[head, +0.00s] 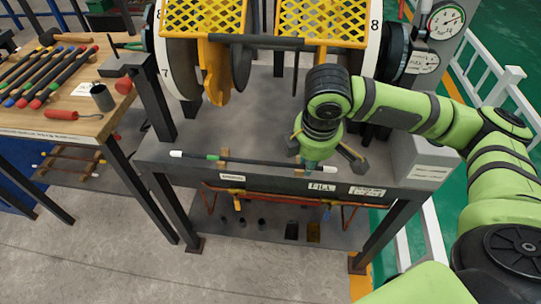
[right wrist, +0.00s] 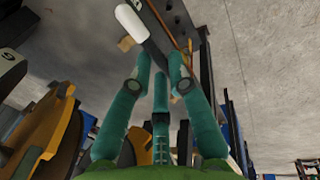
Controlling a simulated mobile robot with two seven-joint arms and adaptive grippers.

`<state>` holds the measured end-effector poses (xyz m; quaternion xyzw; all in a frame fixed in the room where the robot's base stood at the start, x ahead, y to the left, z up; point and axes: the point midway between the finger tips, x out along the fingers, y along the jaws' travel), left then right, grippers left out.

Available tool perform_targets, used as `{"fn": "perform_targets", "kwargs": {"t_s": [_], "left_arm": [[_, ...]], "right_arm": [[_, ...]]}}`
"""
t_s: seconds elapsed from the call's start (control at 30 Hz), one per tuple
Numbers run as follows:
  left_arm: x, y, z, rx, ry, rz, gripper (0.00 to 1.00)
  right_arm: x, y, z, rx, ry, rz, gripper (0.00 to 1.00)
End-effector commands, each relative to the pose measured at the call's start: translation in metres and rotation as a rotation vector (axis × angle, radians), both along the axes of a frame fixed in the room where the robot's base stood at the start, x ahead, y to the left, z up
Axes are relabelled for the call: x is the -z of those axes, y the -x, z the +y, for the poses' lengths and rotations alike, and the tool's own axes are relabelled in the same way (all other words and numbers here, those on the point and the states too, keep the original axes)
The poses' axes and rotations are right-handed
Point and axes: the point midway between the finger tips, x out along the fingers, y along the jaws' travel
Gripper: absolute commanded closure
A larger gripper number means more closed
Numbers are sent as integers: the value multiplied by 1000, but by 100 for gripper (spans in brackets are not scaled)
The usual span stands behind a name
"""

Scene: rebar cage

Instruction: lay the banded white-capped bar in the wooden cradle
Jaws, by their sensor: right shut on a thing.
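The bar (head: 255,162) is dark and slender, with a white cap at its left end and a green band near it. It lies nearly level along the front of the grey bench. The cap (right wrist: 130,20) also shows in the right wrist view. A wooden cradle block (head: 224,154) is at the bar's left part; I cannot tell whether the bar touches it. My right gripper (head: 309,165) points down and is shut on the bar's right part, its teal fingers (right wrist: 160,85) around it. The fingers hide part of the bar. My left gripper is not in view.
The grey bench (head: 190,125) has clear room behind the bar. A yellow-guarded machine (head: 205,18) with large white discs stands at its back. A white fence (head: 490,75) stands at right.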

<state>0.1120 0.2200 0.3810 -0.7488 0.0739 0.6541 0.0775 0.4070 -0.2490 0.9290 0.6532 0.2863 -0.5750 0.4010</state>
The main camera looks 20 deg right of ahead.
Motion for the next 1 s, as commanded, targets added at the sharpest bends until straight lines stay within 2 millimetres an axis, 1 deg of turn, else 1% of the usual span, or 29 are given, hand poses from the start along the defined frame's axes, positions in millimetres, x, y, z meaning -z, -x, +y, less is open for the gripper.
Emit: {"fn": "perform_targets", "kwargs": {"t_s": [0.03, 0.1, 0.2, 0.27, 0.37, 0.5, 0.67, 0.73, 0.9, 1.0], "left_arm": [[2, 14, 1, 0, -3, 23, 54], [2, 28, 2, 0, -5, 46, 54], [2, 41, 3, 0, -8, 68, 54], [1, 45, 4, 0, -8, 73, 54], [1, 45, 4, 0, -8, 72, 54], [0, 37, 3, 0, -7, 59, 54], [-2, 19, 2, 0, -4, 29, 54], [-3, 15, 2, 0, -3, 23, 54], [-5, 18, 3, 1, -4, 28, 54], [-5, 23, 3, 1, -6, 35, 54]], "right_arm": [[4, -7, -5, 3, -1, -2, 100], [12, -19, -13, 3, 1, 1, 100], [26, -38, -25, 5, 1, 1, 100], [34, -51, -31, 6, 0, 0, 100], [47, -69, -42, 4, -1, 0, 100], [59, -87, -53, 1, 0, -2, 100], [66, -95, -57, -1, 0, -3, 100], [74, -94, -57, -2, 0, 0, 100], [98, -94, -57, -1, -1, 0, 100], [105, -94, -57, -1, 1, -3, 100]]}}
